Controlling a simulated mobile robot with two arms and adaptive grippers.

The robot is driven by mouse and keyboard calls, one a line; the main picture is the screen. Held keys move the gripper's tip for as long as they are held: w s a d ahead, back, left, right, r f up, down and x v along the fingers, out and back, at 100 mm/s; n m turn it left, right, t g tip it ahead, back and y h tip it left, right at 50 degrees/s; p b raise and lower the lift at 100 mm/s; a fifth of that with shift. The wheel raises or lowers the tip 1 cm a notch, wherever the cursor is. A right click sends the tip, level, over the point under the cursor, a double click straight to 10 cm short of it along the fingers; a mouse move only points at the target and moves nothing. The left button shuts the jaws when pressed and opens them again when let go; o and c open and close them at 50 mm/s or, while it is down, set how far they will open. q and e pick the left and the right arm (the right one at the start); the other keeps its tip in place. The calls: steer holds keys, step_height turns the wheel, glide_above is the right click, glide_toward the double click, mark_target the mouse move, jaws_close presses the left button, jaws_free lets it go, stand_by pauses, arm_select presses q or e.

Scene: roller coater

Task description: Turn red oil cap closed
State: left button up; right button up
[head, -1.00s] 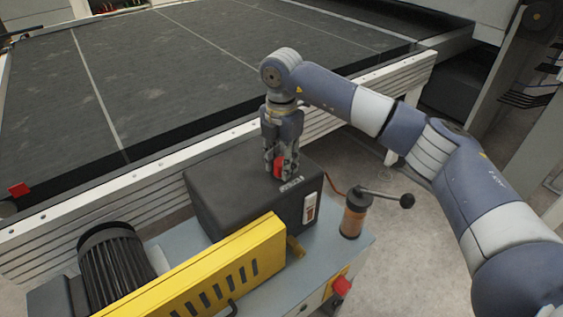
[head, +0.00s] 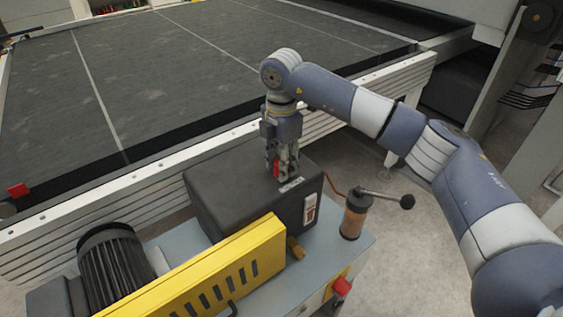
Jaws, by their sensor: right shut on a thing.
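The red oil cap (head: 277,169) sits on top of the dark grey box (head: 225,189), near its back right corner. My right gripper (head: 282,174) points straight down over it, with its fingers shut around the cap. The fingers hide most of the cap, and only a small red part shows between them. I cannot read the cap's turn angle. My left gripper is not in view.
A yellow slotted guard (head: 205,277) and a black ribbed motor (head: 115,260) stand in front and to the left. An amber cylinder with a lever (head: 353,218) and a red knob (head: 342,286) are at the right. The conveyor's pale rail (head: 140,184) runs behind.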

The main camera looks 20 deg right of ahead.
steer(key=o, duration=1)
steer(key=shift+o, duration=0.2)
step_height(320, 180, up, 12)
